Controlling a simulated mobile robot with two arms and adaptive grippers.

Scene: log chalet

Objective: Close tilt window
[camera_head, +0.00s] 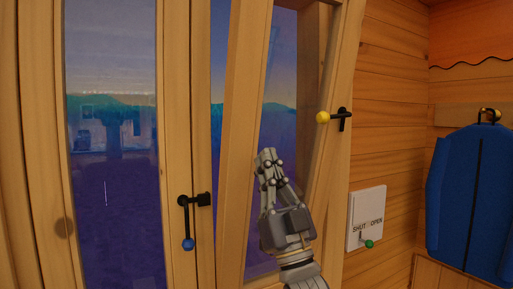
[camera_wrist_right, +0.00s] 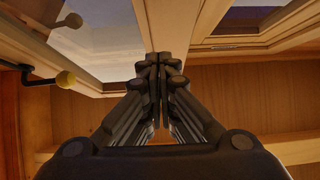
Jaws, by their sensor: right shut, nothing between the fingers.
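The tilt window (camera_head: 236,150) is a wooden-framed pane that leans inward at its top, with a gap between it and the fixed frame. Its black handle with a yellow knob (camera_head: 323,117) sits on the right side of the sash. In the right wrist view the yellow knob (camera_wrist_right: 66,78) shows at the left. My right gripper (camera_head: 266,155) is shut and empty, pointing up in front of the tilted pane, left of and below the yellow knob. In the wrist view its closed fingertips (camera_wrist_right: 159,58) are near the wooden frame. Whether they touch it is unclear. My left gripper is not in view.
A second window at the left has a black handle with a blue knob (camera_head: 188,244). A white SHUT/OPEN plate (camera_head: 366,216) with a green knob (camera_head: 370,244) is on the wall at the right. A blue coat (camera_head: 470,200) hangs at the far right.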

